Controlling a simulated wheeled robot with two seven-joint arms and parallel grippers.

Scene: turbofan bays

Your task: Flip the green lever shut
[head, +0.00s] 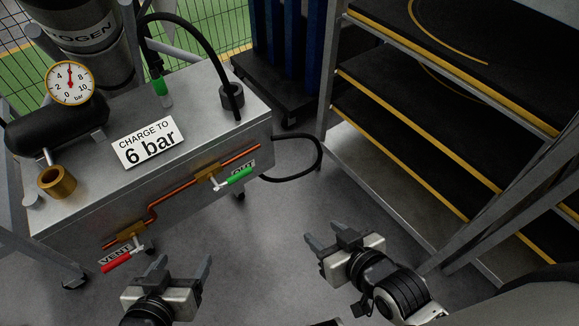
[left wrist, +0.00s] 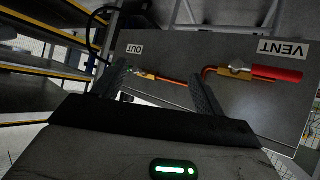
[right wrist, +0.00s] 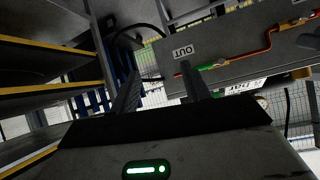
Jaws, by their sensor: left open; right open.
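The green lever (head: 240,176) sits on the OUT valve, at the right end of the copper pipe on the front of the grey cart (head: 195,120). It lies roughly along the pipe and points right. It also shows in the right wrist view (right wrist: 206,67), partly behind a finger. My right gripper (head: 332,238) is open and empty, below and right of the lever, apart from it. My left gripper (head: 182,270) is open and empty, low in front of the cart, near the red VENT lever (head: 117,262) but not touching it.
A gauge (head: 70,83) with its needle nearly straight up and a "CHARGE TO 6 bar" sign (head: 149,141) are on the cart top. A black hose (head: 308,143) loops off the cart's right side. A shelf rack (head: 400,150) stands to the right. Floor between is clear.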

